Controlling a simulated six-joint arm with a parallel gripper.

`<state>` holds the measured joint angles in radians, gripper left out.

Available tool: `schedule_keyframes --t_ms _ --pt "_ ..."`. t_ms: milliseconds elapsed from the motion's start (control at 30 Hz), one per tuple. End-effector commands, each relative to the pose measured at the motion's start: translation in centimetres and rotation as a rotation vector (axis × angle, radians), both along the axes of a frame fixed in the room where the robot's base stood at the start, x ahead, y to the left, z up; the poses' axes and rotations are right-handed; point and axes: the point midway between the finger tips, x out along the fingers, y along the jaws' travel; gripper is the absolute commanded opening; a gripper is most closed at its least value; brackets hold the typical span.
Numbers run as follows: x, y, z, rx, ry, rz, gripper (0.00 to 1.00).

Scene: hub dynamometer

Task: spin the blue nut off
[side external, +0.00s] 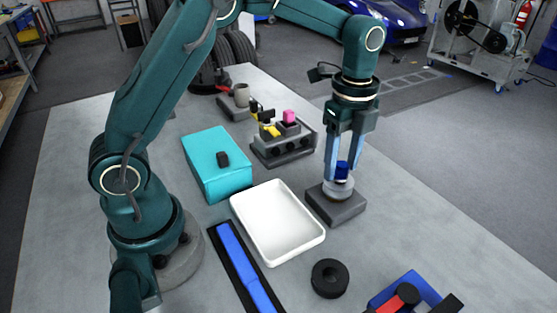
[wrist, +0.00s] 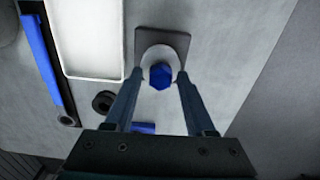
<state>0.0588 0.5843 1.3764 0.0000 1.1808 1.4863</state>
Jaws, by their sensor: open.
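The blue nut (side external: 342,170) sits on top of a round light-grey hub on a dark square base (side external: 336,207) at the right of the table. In the wrist view the nut (wrist: 161,76) is a blue hexagon in the middle of the pale hub. My gripper (side external: 343,178) points straight down over the hub, with one finger on each side of the nut. In the wrist view the fingertips of my gripper (wrist: 158,79) stand apart, with a gap on both sides of the nut. The far side of the nut is hidden in the side view.
A white tray (side external: 262,252) lies left of the hub base. A teal box (side external: 217,180) and a grey fixture with knobs (side external: 283,148) stand behind. A black ring (side external: 329,278), a blue bar in a black holder (side external: 238,262) and a blue tray (side external: 412,285) lie in front.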

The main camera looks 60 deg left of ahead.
Motion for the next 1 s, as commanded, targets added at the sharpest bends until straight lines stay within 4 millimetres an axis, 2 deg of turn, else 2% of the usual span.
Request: schedule_keyframes --t_ms 267,367,400,433,567,700,1000 --pt "0.0 0.0 0.0 0.0 0.0 -0.023 0.55" --pt "0.0 0.0 0.0 0.0 0.0 -0.022 0.21" --pt "0.0 0.0 0.0 0.0 0.0 -0.022 0.05" --pt "0.0 0.0 0.0 0.0 0.001 -0.022 0.0" --pt "0.0 0.0 0.0 0.0 0.001 -0.014 0.0" --pt "0.0 0.0 0.0 0.0 0.002 0.075 0.0" --pt "0.1 0.0 1.0 0.0 -0.002 0.07 0.0"
